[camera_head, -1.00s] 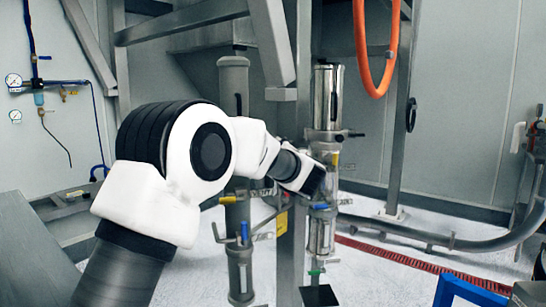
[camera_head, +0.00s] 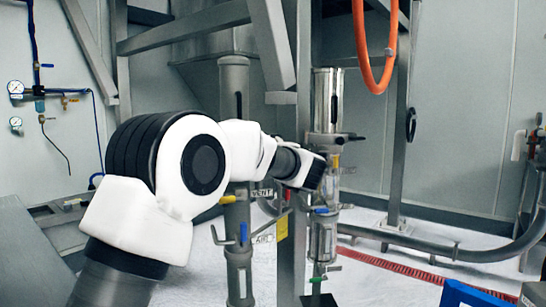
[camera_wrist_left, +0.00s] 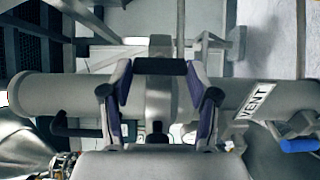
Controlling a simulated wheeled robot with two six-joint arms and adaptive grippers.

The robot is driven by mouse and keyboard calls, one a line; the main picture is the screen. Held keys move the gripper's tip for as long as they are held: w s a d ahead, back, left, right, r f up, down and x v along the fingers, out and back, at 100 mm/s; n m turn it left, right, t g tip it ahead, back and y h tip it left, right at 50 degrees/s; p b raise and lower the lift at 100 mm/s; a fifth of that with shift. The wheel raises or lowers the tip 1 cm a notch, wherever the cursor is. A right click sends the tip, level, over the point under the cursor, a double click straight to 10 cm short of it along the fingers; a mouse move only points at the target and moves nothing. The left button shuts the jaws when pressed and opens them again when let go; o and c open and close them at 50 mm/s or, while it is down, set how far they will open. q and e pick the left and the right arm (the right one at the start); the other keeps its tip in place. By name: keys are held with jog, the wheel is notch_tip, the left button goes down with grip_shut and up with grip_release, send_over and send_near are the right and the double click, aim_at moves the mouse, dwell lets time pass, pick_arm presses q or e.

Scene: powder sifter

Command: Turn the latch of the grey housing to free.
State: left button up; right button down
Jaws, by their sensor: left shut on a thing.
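A grey tubular housing (camera_wrist_left: 60,98) lies across the wrist view, with a raised grey band (camera_wrist_left: 160,98) around its middle. A short black bar (camera_wrist_left: 160,66), which looks like the latch handle, sits between the tips of my left gripper (camera_wrist_left: 160,75). Its purple-lined fingers are shut on the bar's two ends. In the head view my left gripper (camera_head: 314,172) is at the steel-topped column (camera_head: 328,95), and the wrist hides most of the contact. Which way the latch is turned cannot be told. My right gripper is in neither view.
A second, grey column (camera_head: 234,75) stands left of a steel post. Blue valve levers (camera_head: 322,211) and a VENT label (camera_wrist_left: 257,100) are close by. An orange hose (camera_head: 363,50) hangs at upper right. A blue frame (camera_head: 470,295) is at lower right.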

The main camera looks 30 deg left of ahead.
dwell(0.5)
pick_arm(q)
jog(key=o, duration=0.9)
jog(key=v, duration=1.2)
jog(key=shift+f, duration=0.1)
